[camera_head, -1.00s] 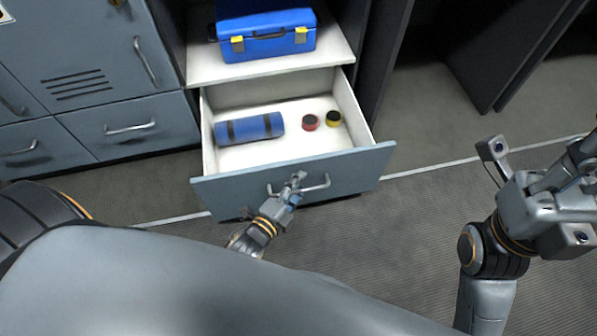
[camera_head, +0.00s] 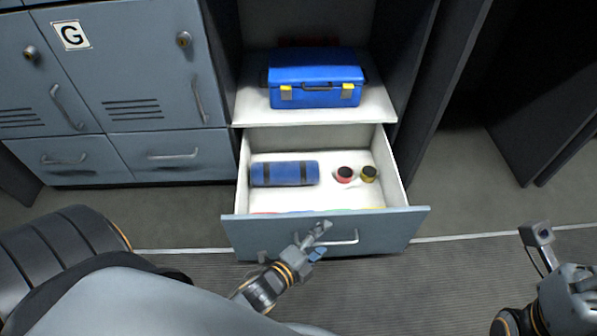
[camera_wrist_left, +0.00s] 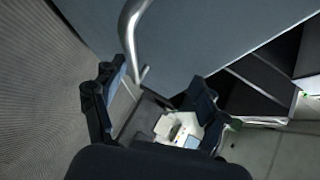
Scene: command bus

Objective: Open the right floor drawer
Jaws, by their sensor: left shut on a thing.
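The right floor drawer (camera_head: 375,232) is pulled out below a shelf, with its white inside showing. In the left wrist view, the curved metal handle (camera_wrist_left: 130,30) shows near the fingers; the grip itself is not clear there.
A blue case with yellow latches (camera_head: 316,78) sits on the shelf (camera_head: 250,105) above the drawer. Grey lockers (camera_head: 140,75) with closed lower drawers (camera_head: 170,158) stand to the left. Bare floor (camera_head: 470,190) lies to the right of the drawer.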

